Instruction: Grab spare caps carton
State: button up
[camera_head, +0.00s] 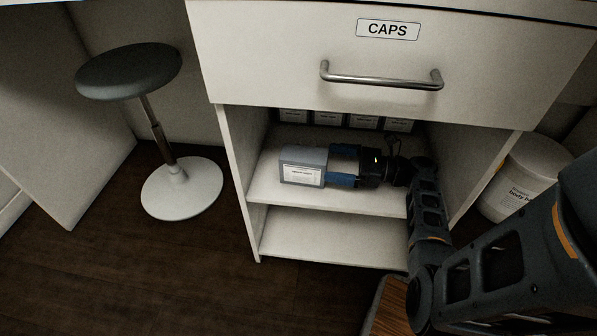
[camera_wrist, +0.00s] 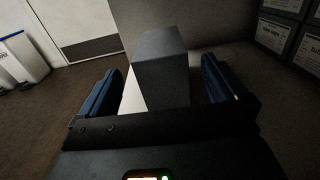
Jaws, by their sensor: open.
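A grey carton (camera_head: 302,166) with a white printed label lies on the upper shelf of the open cabinet, under the drawer marked CAPS. My gripper (camera_head: 342,165) reaches into the cabinet from the right, at the carton's right end. In the wrist view, the carton (camera_wrist: 160,65) stands ahead in the gap between the two blue fingers of my gripper (camera_wrist: 158,82), with room showing on both sides. The fingers are spread and hold nothing. The carton's label is too small to read and is not visible in the wrist view.
Several small labelled boxes (camera_head: 328,117) line the back of the upper shelf (camera_head: 262,188). The CAPS drawer (camera_head: 290,45) is shut above. The lower shelf (camera_head: 325,232) is empty. A round stool (camera_head: 180,185) stands left; a white tub (camera_head: 525,175) stands right of the cabinet.

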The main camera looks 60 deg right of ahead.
aim_at(309, 155)
jog(key=b+x, duration=0.1)
jog(key=x, duration=0.1)
jog(key=b+x, duration=0.1)
jog(key=x, duration=0.4)
jog(key=shift+w+r+b, duration=0.25)
jog(key=shift+b, duration=0.15)
jog(key=shift+c, duration=0.2)
jog(key=c, duration=1)
jog(key=shift+c, duration=0.8)
jog(key=shift+a+r, duration=0.1)
jog(key=shift+r, duration=0.05)
